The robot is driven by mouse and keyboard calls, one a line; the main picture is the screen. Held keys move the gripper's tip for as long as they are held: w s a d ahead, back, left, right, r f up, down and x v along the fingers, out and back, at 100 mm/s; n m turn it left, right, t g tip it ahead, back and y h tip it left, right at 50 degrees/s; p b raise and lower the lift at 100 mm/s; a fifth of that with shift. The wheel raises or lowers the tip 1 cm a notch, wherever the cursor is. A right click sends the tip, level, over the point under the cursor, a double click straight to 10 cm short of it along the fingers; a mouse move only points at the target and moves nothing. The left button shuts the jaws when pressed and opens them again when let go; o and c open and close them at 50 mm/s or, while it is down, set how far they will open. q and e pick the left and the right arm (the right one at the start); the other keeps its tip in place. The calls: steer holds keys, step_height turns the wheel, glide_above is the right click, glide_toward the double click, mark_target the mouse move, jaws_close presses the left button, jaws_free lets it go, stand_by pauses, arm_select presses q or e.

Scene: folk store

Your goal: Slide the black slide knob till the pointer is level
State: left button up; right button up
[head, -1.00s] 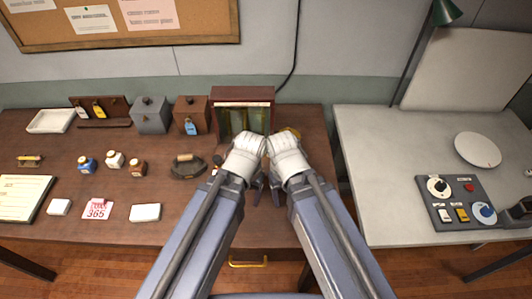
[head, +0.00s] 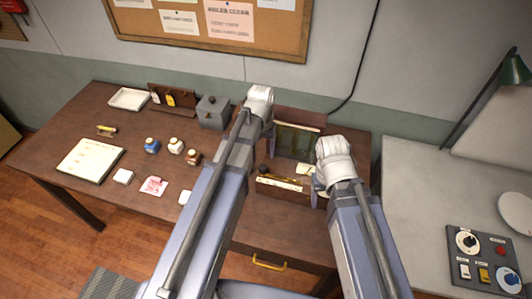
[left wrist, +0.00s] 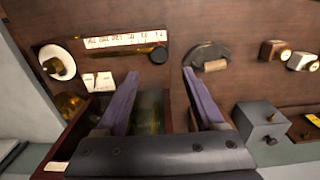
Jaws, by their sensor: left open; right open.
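The black slide knob (left wrist: 159,55) is a round dark knob at the right end of a labelled strip (left wrist: 122,40) in the left wrist view. In the head view the knob (head: 262,170) is at the left of the wooden device (head: 278,188). My right gripper (head: 318,188) is open, beside the device's right end.
A grey table with a control panel (head: 484,258) is at the right.

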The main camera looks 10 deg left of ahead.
mark_target(263, 167)
arm_select(q)
steer(key=shift+f, duration=0.15)
step_height(263, 167, down, 9)
steer(key=b, duration=0.9)
steer(key=shift+f+b, duration=0.2)
steer(key=shift+b, duration=0.1)
steer(key=shift+f, duration=0.1)
steer(key=c, duration=0.9)
